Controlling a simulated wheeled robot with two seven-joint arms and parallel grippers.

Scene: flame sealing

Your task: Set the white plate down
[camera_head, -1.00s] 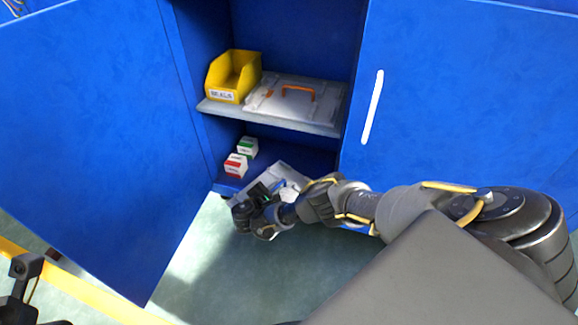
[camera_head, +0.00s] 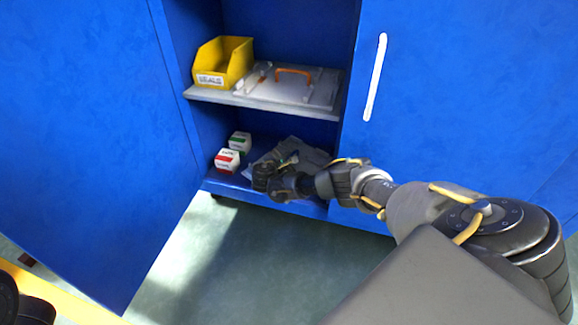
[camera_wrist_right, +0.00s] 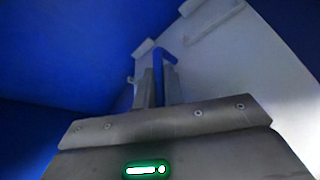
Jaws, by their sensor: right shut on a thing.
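The white plate (camera_head: 308,152) is inside the lower compartment of the blue cabinet and looks grey in the shade there. My right gripper (camera_head: 268,174) reaches in over the compartment's front edge and partly hides it. In the right wrist view the plate (camera_wrist_right: 262,62) is a large pale sheet slanting along the right side. My right gripper (camera_wrist_right: 158,80) is shut there on a blue part at the plate's edge. I cannot tell whether the plate touches the cabinet floor. Only dark rounded parts of my left arm show at the bottom left; its fingers do not.
The lower floor (camera_head: 225,184) holds a green-and-white box (camera_head: 240,142) and a red-and-white box (camera_head: 227,161) left of the plate. Cabinet doors (camera_head: 80,130) stand at both sides.

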